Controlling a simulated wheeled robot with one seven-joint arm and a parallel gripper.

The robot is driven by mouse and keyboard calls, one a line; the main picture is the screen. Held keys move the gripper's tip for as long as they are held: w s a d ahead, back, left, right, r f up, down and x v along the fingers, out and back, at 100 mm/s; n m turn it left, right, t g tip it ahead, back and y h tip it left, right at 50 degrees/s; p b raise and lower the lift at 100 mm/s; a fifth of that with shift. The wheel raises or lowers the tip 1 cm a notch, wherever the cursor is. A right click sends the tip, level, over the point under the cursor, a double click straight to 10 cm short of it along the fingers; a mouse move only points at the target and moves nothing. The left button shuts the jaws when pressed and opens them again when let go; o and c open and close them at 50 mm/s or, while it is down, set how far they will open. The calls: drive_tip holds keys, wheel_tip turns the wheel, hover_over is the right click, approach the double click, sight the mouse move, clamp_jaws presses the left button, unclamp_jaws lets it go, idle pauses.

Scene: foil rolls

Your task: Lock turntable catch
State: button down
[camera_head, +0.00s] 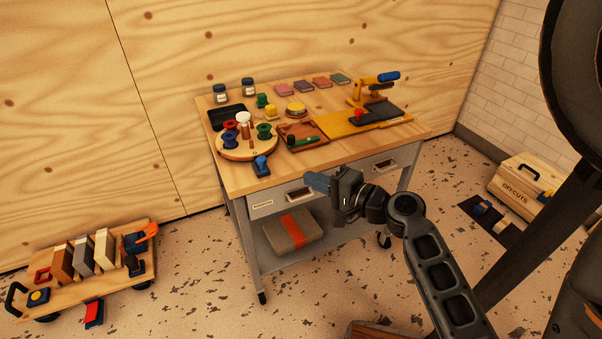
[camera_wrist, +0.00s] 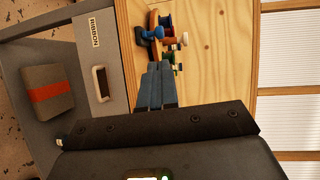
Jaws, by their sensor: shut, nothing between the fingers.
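The round wooden turntable (camera_head: 247,151) stands at the front left of the workbench top and carries several coloured spools and a white one. A blue catch (camera_head: 261,166) sits at its front edge, near the bench edge. In the wrist view a blue piece that looks like this catch (camera_wrist: 144,35) shows beyond my fingertips, beside the spools. I cannot tell from its pose whether it is locked. My gripper (camera_head: 312,182) has blue fingers, is shut and empty, and is in front of the bench, right of the catch and apart from it. Its fingers also show in the wrist view (camera_wrist: 159,70).
The workbench (camera_head: 238,181) has drawers (camera_wrist: 98,83) and a lower shelf with a grey, red-banded box (camera_head: 291,233). A yellow-based tool (camera_head: 370,119) and a brown tray (camera_head: 300,133) lie right of the turntable. A loaded trolley (camera_head: 92,265) stands left.

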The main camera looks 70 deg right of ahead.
sight(265, 161)
drive_tip(key=p+x, duration=0.1)
drive_tip(key=x, duration=1.1)
drive_tip(key=shift+w+d+f, duration=0.1)
drive_tip(key=shift+w+d, duration=0.05)
drive_tip(key=shift+w, duration=0.15)
drive_tip(key=shift+w+d, duration=0.65)
drive_tip(key=shift+d, duration=0.1)
